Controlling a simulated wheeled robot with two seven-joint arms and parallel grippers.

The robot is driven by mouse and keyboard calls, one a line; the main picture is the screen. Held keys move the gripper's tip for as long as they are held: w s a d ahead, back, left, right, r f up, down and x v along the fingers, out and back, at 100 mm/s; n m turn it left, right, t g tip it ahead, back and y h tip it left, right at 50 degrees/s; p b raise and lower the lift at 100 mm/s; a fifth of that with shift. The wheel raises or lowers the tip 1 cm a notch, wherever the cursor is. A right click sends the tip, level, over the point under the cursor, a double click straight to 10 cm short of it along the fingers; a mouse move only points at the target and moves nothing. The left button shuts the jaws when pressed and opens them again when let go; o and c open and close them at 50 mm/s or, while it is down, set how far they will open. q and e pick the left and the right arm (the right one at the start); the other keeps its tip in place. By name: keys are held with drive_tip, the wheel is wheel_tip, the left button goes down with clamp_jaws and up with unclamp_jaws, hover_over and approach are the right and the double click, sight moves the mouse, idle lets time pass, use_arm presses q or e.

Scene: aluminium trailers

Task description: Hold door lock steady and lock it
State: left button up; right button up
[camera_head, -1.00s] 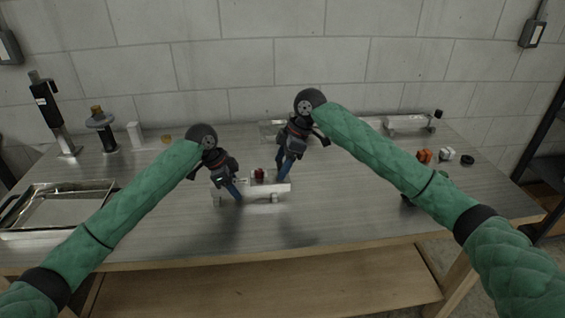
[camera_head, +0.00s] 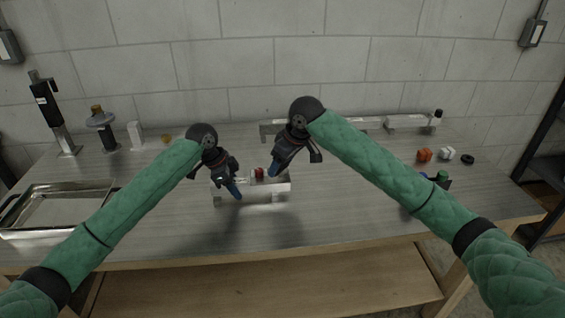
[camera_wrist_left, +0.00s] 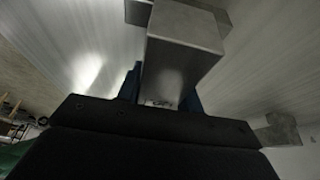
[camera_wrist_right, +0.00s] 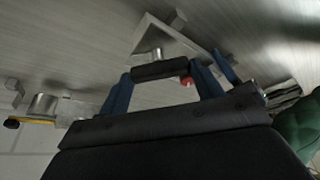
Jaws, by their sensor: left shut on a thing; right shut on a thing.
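The door lock (camera_head: 262,188) is a pale metal bar on small feet, with a red part (camera_head: 259,174) on top, in the middle of the table. My left gripper (camera_head: 236,191) is shut on the left part of its metal body, which also shows as a square block (camera_wrist_left: 178,62) in the left wrist view. My right gripper (camera_head: 272,171) is at the right of the red part. In the right wrist view its blue fingers lie at the two ends of a black cylindrical handle (camera_wrist_right: 160,70), shut on it. The fingers partly hide the lock.
A metal tray (camera_head: 55,207) lies at the left. Dark upright tools (camera_head: 102,130) and a white block (camera_head: 135,135) stand at the back left. Another metal latch (camera_head: 408,122) and small orange and white parts (camera_head: 425,155) sit at the right. The front middle is clear.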

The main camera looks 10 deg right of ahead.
drive_tip(key=m+t+h, duration=0.1)
drive_tip(key=m, duration=0.3)
drive_tip(key=shift+s+a+m, duration=0.1)
drive_tip(key=shift+a+m, duration=0.05)
drive_tip(key=shift+m, duration=0.15)
drive_tip(key=m+h, duration=0.2)
drive_tip(key=m, duration=0.2)
drive_tip(key=shift+a+m, duration=0.1)
drive_tip(key=shift+m, duration=0.2)
drive_tip(key=o, duration=1)
drive_tip(key=v, duration=1.2)
drive_tip(key=shift+s, duration=0.25)
drive_tip(key=shift+a+f, duration=0.1)
drive_tip(key=shift+f, duration=0.05)
